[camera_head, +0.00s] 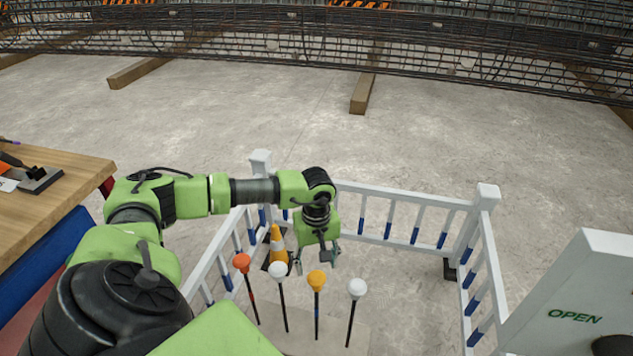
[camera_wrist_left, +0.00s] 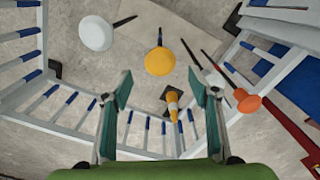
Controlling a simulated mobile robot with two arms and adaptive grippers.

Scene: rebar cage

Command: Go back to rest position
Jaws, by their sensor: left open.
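My left gripper (camera_head: 316,260) hangs from the green left arm, pointing down inside the white fenced area. It is open and empty. In the wrist view its two fingers (camera_wrist_left: 162,95) stand wide apart with an orange traffic cone (camera_wrist_left: 172,104) on the floor seen between them. Close to the gripper in the head view are several ball-topped rods: an orange-red one (camera_head: 241,262), a white one (camera_head: 278,270), a yellow one (camera_head: 317,280) and another white one (camera_head: 356,288). The right gripper is not in view.
A white railing (camera_head: 400,194) with blue-banded balusters surrounds the rods. A wooden table (camera_head: 60,190) with tools is at the left. A white panel marked OPEN (camera_head: 575,300) stands at the right. A long rebar cage (camera_head: 330,35) lies at the back; the floor before it is mostly clear.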

